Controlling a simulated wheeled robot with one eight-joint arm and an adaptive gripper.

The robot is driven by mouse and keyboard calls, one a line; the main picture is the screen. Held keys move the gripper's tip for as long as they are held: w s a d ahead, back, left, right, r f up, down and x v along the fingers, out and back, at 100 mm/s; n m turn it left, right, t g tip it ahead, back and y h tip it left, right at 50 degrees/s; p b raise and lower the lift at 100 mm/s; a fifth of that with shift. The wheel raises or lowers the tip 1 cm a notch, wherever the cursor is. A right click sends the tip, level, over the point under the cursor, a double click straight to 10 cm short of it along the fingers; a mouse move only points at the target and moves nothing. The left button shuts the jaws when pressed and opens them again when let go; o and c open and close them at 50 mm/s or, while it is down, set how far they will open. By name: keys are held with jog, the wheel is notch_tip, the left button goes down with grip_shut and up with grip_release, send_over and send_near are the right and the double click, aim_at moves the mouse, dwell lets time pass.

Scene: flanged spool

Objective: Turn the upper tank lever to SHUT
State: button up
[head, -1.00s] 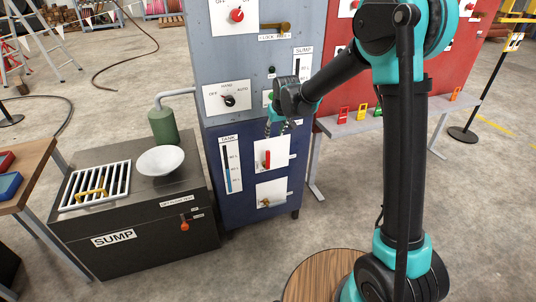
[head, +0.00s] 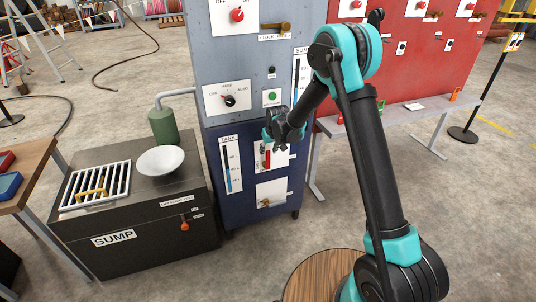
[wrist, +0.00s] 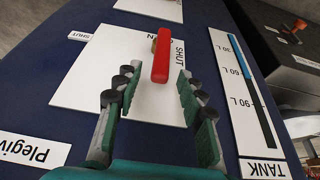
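The upper tank lever is a red handle (head: 267,159) on a white plate (head: 281,158) on the blue lower panel. In the head view it stands roughly upright, its top partly hidden by my gripper (head: 272,143). In the wrist view, the picture is turned over and the red handle (wrist: 161,60) points down towards my gripper (wrist: 158,80). The word SHUT (wrist: 179,53) runs along its right side; another word at its pivot is partly hidden. My fingers are open, one on each side of the handle's free end, with gaps showing on both sides.
A lower plate with another lever (head: 266,203) sits below. The TANK gauge (head: 231,165) is to the left on the panel; it is on the right in the wrist view (wrist: 243,90). The SUMP box (head: 130,232) stands left of the panel, with a white bowl (head: 161,160) on top.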

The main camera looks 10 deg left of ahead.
aim_at(267, 159)
jog(key=shift+x, duration=1.45)
grip_shut()
